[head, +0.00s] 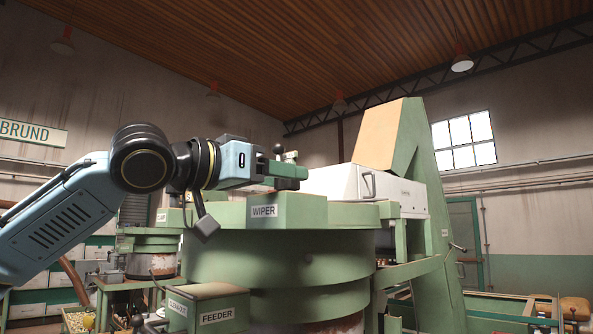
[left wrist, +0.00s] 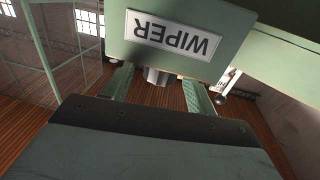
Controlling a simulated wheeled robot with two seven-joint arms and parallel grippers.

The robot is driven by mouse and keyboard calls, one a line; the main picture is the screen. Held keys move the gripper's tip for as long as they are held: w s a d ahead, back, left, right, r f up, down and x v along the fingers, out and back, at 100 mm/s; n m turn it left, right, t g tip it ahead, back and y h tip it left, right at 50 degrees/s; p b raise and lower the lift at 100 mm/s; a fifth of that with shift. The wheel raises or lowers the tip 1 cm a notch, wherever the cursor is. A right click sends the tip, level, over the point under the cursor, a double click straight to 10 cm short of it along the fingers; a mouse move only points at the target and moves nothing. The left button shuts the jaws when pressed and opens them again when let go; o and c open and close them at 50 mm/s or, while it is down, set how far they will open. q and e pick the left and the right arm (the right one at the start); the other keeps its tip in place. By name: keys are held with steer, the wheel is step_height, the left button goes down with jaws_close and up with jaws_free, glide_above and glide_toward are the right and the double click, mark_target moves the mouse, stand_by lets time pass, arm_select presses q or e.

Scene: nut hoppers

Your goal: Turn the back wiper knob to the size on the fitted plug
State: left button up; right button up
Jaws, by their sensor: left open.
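My left gripper (head: 298,172) reaches in from the left above the green housing labelled WIPER (head: 230,213). Its green fingers are apart with nothing held. In the left wrist view the WIPER housing (left wrist: 225,20) shows upside down, beyond the spread fingers (left wrist: 158,84). A small grey faceted piece (left wrist: 157,75), possibly a knob, shows at the housing's edge, in line with the gap between the fingers. I cannot tell whether they touch it. A small dark-and-light knob end (head: 279,150) shows behind the fingers in the head view. No size marking or fitted plug can be made out.
A round green hopper bowl (head: 275,262) stands below the housing, with a FEEDER box (head: 217,312) at its front. A white box (head: 345,183) and a tall green chute (head: 432,220) stand to the right. Another machine (head: 150,242) is behind at left. Free air lies above the housing.

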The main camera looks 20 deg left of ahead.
arm_select(q)
steer(key=x, duration=0.3)
steer(key=shift+w+d+p, duration=0.1)
steer(key=shift+p, duration=0.25)
steer(key=shift+w, duration=0.2)
steer(key=shift+c, duration=0.6)
steer(key=shift+d, duration=0.1)
jaws_close()
arm_select(e)
steer(key=shift+w+a+r, duration=0.1)
steer(key=shift+w+r, duration=0.55)
steer(key=shift+w, duration=0.05)
